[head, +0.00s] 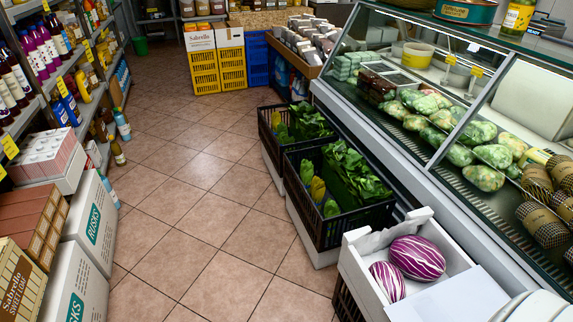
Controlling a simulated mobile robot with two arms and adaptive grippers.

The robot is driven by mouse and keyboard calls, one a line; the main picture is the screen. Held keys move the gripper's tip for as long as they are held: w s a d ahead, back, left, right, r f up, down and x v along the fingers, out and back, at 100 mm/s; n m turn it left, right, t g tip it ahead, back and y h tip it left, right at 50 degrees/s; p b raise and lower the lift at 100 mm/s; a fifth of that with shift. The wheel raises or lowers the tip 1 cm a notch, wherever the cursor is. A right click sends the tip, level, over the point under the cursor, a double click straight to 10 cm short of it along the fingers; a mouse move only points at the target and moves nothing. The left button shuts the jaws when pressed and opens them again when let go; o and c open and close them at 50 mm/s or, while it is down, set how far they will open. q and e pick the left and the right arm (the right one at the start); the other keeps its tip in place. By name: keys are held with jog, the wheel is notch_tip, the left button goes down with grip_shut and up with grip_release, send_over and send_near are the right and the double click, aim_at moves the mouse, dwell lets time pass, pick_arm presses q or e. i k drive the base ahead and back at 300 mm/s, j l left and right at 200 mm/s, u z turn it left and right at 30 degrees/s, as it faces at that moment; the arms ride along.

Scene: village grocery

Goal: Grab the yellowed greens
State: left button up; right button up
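Yellowed greens (317,188) lie at the left of the nearer black crate (325,236), beside fresh dark green leaves (353,172). More yellowish greens (284,133) lie at the left of the farther black crate (272,148), with dark green leaves (308,122) to their right. Both crates stand raised off the floor along the foot of the glass display counter. I cannot tell exactly how many yellowed pieces there are. Neither of my grippers shows in the head view.
A white crate with purple striped cabbages (417,257) stands in front of the greens, at lower right. The glass counter (440,120) borders the right. Shelves with bottles and Rusks boxes (92,222) line the left. The tiled aisle (200,190) between is clear.

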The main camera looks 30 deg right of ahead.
aim_at(317, 187)
jog(key=i+z, duration=0.45)
jog(key=i+j+z, duration=0.25)
jog(key=z, duration=0.15)
jog(key=i+j+z, duration=0.45)
